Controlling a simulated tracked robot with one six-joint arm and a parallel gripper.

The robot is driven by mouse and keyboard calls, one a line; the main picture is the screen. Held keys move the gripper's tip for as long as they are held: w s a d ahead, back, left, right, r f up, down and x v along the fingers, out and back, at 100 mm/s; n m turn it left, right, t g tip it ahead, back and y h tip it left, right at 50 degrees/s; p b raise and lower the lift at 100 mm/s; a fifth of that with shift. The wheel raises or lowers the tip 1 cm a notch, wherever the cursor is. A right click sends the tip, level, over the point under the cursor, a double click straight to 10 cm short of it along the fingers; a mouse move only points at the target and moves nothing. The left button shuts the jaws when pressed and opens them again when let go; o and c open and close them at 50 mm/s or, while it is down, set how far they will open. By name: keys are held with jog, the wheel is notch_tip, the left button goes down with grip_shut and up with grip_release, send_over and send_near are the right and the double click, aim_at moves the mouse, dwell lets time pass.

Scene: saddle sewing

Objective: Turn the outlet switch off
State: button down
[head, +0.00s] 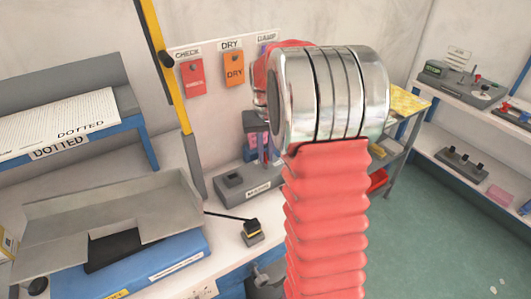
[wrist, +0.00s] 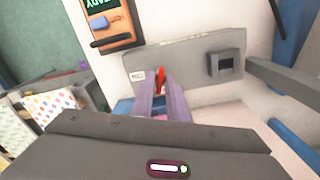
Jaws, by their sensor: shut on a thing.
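The outlet is a long grey block (head: 245,190) with a dark square socket and a white label, on the white bench in the head view. In the wrist view its grey face (wrist: 190,65) lies tilted in front of me, the socket to the right. A small red switch lever (wrist: 161,72) shows between my purple fingertips. My gripper (wrist: 159,86) is shut on this lever. In the head view my gripper (head: 264,157) reaches down at the outlet's right end, and the lever is hidden there. Which way the lever is set cannot be told.
Red and orange cards (head: 234,70) hang behind. A blue-edged shelf (head: 60,125) and a grey folded tray (head: 95,210) are at left. A side table stands to the right.

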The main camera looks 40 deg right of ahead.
aim_at(265, 155)
jog(key=n, duration=0.4)
jog(key=shift+w, duration=0.1)
dwell(0.3)
jog(key=c, duration=1.7)
grip_release()
jog(key=shift+r, duration=0.1)
notch_tip(265, 155, up, 14)
jog(key=shift+f, duration=0.25)
